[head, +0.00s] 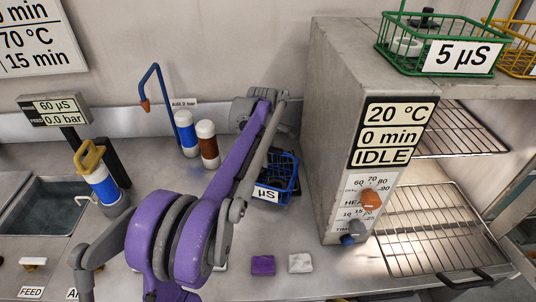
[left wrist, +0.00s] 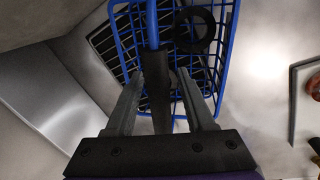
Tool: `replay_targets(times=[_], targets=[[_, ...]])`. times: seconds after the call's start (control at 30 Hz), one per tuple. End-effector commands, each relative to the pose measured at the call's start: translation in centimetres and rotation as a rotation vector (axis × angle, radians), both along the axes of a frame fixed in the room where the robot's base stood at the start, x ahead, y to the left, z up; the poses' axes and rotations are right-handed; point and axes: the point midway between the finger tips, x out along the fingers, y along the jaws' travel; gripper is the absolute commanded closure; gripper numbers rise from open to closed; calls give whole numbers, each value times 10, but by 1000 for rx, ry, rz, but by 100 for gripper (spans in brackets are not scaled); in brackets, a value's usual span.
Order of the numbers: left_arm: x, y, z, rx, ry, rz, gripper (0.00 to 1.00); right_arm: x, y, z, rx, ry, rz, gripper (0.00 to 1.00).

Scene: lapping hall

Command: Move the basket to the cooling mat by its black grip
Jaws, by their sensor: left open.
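The blue wire basket (head: 290,186) stands behind my left arm, beside the oven, with a label ending in µS on its front. In the left wrist view the basket (left wrist: 226,55) lies below my left gripper (left wrist: 160,82). The gripper is open, with the black grip (left wrist: 160,100) of the blue handle between its fingers. I cannot tell whether the fingers touch it. A black ring (left wrist: 195,30) shows inside the basket. A dark ribbed surface (left wrist: 101,45) shows at the basket's left; I cannot tell whether it is the cooling mat. My arm hides the gripper in the head view.
The grey oven (head: 335,110) reads 20 °C, 0 min, IDLE. Wire racks (head: 425,215) are at its right; a green basket (head: 400,62) sits on top. Purple (head: 263,264) and white (head: 300,263) blocks lie in front. A sink (head: 45,212) and bottles (head: 187,133) are left.

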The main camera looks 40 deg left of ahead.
Motion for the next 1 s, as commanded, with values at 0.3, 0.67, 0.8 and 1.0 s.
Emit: replay_targets(times=[0.3, 0.67, 0.8, 1.0], targets=[[-4, -1, 26, 0, 0, 0, 46, 1, 0, 4, 0, -1, 0, 48], [-18, -5, 99, 0, 0, 1, 46, 2, 0, 12, 0, -4, 0, 48], [-21, -6, 114, 0, 0, 1, 46, 2, 0, 14, 0, -5, 0, 48], [-23, -7, 121, 0, 0, 0, 46, 2, 0, 14, 0, -5, 0, 48]])
